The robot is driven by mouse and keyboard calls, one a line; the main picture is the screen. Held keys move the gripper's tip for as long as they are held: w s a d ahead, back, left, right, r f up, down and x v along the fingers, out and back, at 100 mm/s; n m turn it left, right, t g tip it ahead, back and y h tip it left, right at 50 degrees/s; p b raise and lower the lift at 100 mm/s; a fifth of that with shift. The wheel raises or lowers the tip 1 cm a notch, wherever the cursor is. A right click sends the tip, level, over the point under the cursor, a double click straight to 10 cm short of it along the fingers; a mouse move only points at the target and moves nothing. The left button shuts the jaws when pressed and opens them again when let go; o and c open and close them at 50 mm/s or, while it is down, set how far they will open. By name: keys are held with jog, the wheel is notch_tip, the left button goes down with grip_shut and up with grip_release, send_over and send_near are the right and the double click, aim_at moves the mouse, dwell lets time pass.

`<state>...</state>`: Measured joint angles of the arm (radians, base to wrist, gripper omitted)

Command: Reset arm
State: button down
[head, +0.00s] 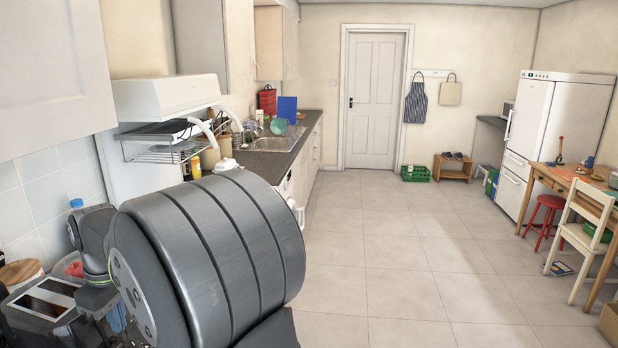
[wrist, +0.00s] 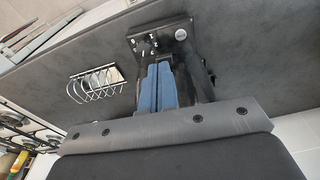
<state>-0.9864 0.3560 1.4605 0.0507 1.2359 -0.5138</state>
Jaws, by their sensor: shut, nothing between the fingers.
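My gripper (wrist: 158,86) shows in the wrist view, with its two blue fingers side by side and shut, nothing between them. It points over the dark counter surface (wrist: 240,65).
A wire rack (wrist: 96,83) lies near my gripper in the wrist view. In the head view, a counter (head: 262,163) with a sink (head: 280,140) runs along the left wall. A table (head: 570,180), chair (head: 590,225) and red stool (head: 545,217) stand at right.

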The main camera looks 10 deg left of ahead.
aim_at(114, 347)
jog(key=f, duration=0.2)
jog(key=a+f, duration=0.1)
jog(key=f, duration=0.2)
jog(key=a, duration=0.2)
jog(key=shift+w+a+f, duration=0.15)
jog(key=shift+a+f, duration=0.25)
notch_tip(114, 347, up, 12)
jog(key=d, duration=0.1)
jog(key=shift+r, duration=0.25)
